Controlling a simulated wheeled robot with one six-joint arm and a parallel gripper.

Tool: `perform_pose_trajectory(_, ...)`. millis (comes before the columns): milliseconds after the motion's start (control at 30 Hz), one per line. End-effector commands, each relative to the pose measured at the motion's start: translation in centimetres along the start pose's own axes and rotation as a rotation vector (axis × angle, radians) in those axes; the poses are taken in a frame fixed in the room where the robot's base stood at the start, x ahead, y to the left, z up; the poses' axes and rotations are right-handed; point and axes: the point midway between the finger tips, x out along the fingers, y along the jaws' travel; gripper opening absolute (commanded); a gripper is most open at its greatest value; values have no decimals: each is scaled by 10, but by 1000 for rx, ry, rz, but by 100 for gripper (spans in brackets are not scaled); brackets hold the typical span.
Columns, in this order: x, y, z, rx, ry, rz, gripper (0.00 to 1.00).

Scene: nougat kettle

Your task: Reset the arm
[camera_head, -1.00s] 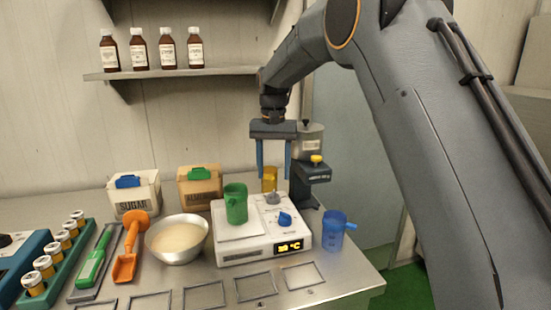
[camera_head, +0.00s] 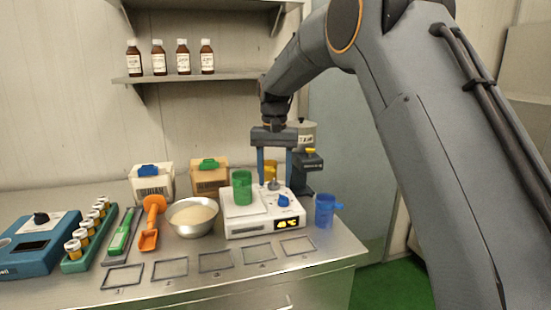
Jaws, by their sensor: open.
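My gripper (camera_head: 274,166) hangs from my arm with its two blue fingers pointing down and apart. It is open, and nothing shows held between the fingers. In the picture it is over the back right of the white hot plate device (camera_head: 249,229), with the fingertips near a small grey knob-like piece (camera_head: 273,185). I cannot tell whether the fingers touch anything. A green cup (camera_head: 242,188) stands on the device's plate, left of my gripper. A yellow vessel (camera_head: 270,170) stands behind the fingers and is partly hidden.
A blue cup (camera_head: 325,211) stands right of the device near the table's right edge. A dark stand with a grey pot (camera_head: 306,133) is behind. A metal bowl (camera_head: 192,218), orange scoop (camera_head: 150,226), green-handled tool (camera_head: 120,238) and vial rack (camera_head: 76,265) lie left. Empty frames (camera_head: 215,262) line the front.

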Motion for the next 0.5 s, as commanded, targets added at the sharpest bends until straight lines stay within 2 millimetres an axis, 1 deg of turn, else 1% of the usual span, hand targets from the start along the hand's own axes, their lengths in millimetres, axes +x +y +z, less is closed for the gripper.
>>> perform_pose_trajectory(33,2,6,2,1,0,0,51)
perform_pose_trajectory(267,11,28,16,-8,5,-2,51)
perform_pose_trajectory(367,16,42,25,-12,8,-3,51)
perform_pose_trajectory(500,26,65,43,-22,13,-4,51)
